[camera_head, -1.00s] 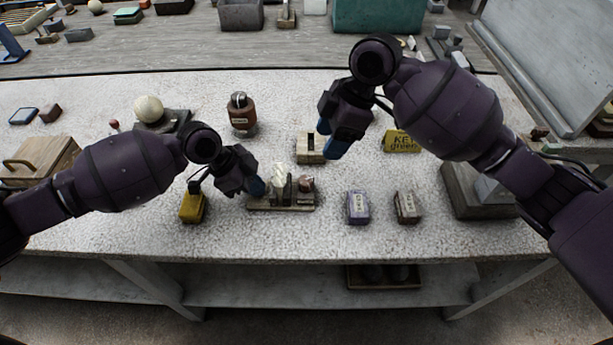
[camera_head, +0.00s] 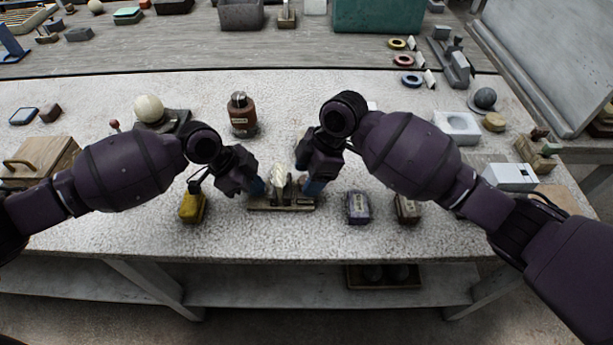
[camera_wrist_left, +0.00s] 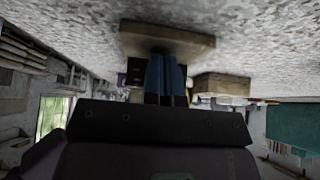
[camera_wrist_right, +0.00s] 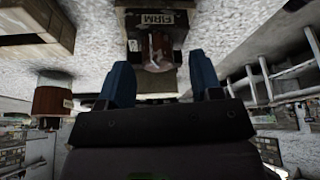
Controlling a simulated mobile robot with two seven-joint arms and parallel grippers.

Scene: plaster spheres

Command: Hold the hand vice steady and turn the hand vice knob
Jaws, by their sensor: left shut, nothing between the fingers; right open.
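The hand vice stands on a wooden base board (camera_head: 283,207) near the front of the table; its pale upright part (camera_head: 279,180) shows between my grippers. My left gripper (camera_head: 257,188) is shut and empty at the vice's left side. In the left wrist view its blue fingers (camera_wrist_left: 165,75) are together before the board (camera_wrist_left: 165,38); contact is unclear. My right gripper (camera_head: 312,187) is at the vice's right side and hides the knob in the head view. In the right wrist view its fingers (camera_wrist_right: 161,80) are open, with the reddish-brown knob (camera_wrist_right: 158,50) between and just beyond them.
A brown jar (camera_head: 242,115) and a pale sphere (camera_head: 149,108) stand behind. The table's front strip is clear.

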